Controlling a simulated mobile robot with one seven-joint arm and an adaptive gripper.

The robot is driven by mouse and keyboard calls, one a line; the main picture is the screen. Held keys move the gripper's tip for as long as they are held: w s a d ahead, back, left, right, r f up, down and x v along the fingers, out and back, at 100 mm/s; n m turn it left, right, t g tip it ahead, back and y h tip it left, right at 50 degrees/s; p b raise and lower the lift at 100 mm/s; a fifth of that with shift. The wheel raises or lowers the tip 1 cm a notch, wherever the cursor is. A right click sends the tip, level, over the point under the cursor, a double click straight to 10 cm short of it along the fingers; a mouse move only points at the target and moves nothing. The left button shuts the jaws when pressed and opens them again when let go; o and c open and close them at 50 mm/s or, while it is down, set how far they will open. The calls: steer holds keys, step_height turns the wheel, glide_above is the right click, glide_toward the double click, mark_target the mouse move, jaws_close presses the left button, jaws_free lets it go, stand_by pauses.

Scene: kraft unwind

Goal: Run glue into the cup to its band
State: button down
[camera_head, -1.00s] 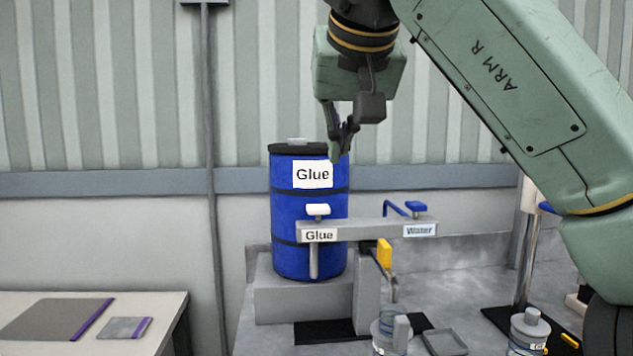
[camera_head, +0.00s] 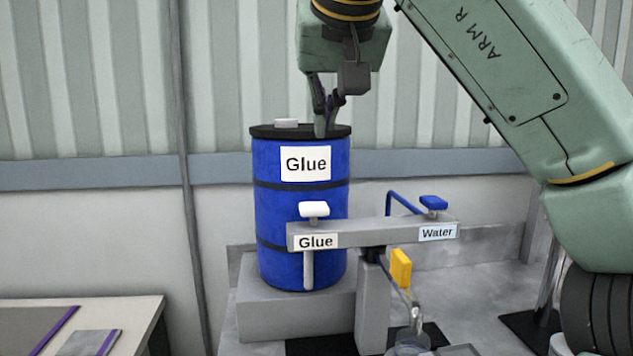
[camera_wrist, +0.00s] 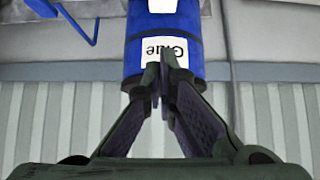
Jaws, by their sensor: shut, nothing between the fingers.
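A blue drum labelled Glue (camera_head: 300,218) stands on a grey block. In front of it, a grey bar carries a white-handled tap (camera_head: 314,210) over a Glue label, with a pale pipe hanging below. A cup (camera_head: 408,349) shows only at the bottom edge, below a metal spout; its band and contents cannot be made out. My gripper (camera_head: 326,130) is shut and empty, pointing down, in front of the drum's top right edge in the picture. In the wrist view the shut fingers (camera_wrist: 166,72) overlap the upside-down drum (camera_wrist: 133,50).
A blue Water tap (camera_head: 433,202) is on the bar's right end. A yellow handle (camera_head: 401,268) hangs below the bar, close to the spout (camera_head: 416,318). A table (camera_head: 140,310) with flat grey sheets is at the lower left. A ribbed wall stands behind.

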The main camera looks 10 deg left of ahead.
steer(key=shift+f, duration=0.1)
glide_above(316, 203)
steer(key=s, duration=0.2)
steer(key=f, duration=0.7)
steer(key=shift+w+d+b, duration=0.2)
steer(key=shift+d+b, duration=0.1)
steer(key=shift+b, duration=0.05)
step_height(316, 203, down, 3)
steer(key=shift+r, duration=0.2)
steer(key=shift+f, duration=0.7)
steer(key=shift+f, duration=0.1)
steer(key=shift+f, duration=0.9)
stand_by(0.5)
stand_by(2.9)
